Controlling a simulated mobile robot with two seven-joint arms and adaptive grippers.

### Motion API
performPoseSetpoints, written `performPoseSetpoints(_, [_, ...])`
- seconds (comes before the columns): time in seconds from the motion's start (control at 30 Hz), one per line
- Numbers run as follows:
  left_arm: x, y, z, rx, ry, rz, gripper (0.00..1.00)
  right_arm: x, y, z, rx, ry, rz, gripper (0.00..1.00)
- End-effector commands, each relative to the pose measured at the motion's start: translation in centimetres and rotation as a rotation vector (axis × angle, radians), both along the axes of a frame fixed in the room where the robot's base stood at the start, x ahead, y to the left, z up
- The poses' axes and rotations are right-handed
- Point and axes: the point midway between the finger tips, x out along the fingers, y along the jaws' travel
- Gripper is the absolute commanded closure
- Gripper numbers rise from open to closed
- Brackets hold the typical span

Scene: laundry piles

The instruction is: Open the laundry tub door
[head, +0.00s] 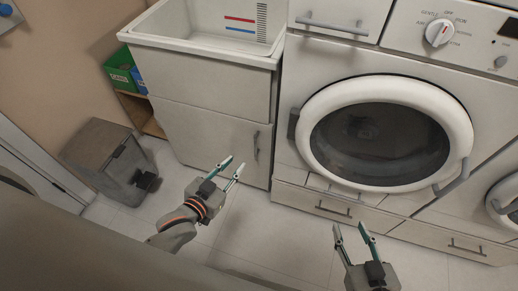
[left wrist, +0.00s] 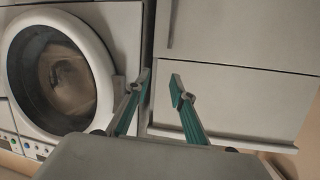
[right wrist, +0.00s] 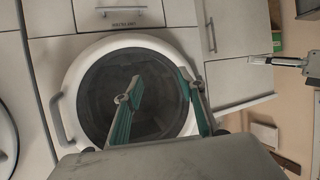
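The laundry tub (head: 200,45) stands left of the washer, with a grey cabinet door (head: 205,128) below its front panel. The door looks closed, with a dark vertical handle (head: 256,146) near its right edge. My left gripper (head: 235,166) is open and empty, in front of the door and below the handle in the picture. In the left wrist view, the door (left wrist: 240,35) is at the upper right, its handle (left wrist: 172,18) above the fingers. My right gripper (head: 350,229) is open and empty, before the washer's drawer. The handle (right wrist: 211,36) also shows in the right wrist view.
The washer (head: 290,160) has a closed round door (head: 465,130) and stands right of the cabinet. A grey bin (head: 100,155) sits on the floor at left. Green and blue boxes (head: 120,75) sit on a wooden shelf. Tiled floor before the cabinet is clear.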

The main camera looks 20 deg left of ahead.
Motion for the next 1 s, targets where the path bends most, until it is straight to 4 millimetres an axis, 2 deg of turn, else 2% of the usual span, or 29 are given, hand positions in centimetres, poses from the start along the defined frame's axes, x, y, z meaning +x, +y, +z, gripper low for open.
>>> performPoseSetpoints(0.03, [0.8, 0.2, -3.3, -0.013, -0.002, 0.004, 0.77, -0.7, 0.6, -2.5, 0.022, 0.026, 0.002, 0.60])
performPoseSetpoints(0.2, [4.6, 0.4, -6.7, -0.060, -0.080, 0.007, 0.77, -1.0, 2.2, -4.2, 0.094, 0.038, 0.002, 0.60])
performPoseSetpoints(0.4, [7.7, 0.7, -11.5, -0.116, -0.146, 0.004, 0.77, -1.6, 3.4, -6.1, 0.177, 0.072, -0.011, 0.60])
performPoseSetpoints(0.5, [8.8, 0.7, -13.1, -0.140, -0.175, -0.001, 0.77, -1.6, 3.7, -6.5, 0.211, 0.083, -0.019, 0.60])
performPoseSetpoints(0.63, [9.8, 0.6, -13.9, -0.160, -0.204, -0.007, 0.77, -1.5, 3.8, -6.6, 0.233, 0.086, -0.031, 0.60])
performPoseSetpoints(0.87, [11.3, 0.2, -13.4, -0.173, -0.232, -0.013, 0.77, -1.3, 3.9, -6.2, 0.253, 0.083, -0.041, 0.60])
performPoseSetpoints(1.0, [13.1, -0.2, -13.3, -0.171, -0.233, -0.014, 0.77, -1.5, 4.4, -6.4, 0.288, 0.092, -0.050, 0.60])
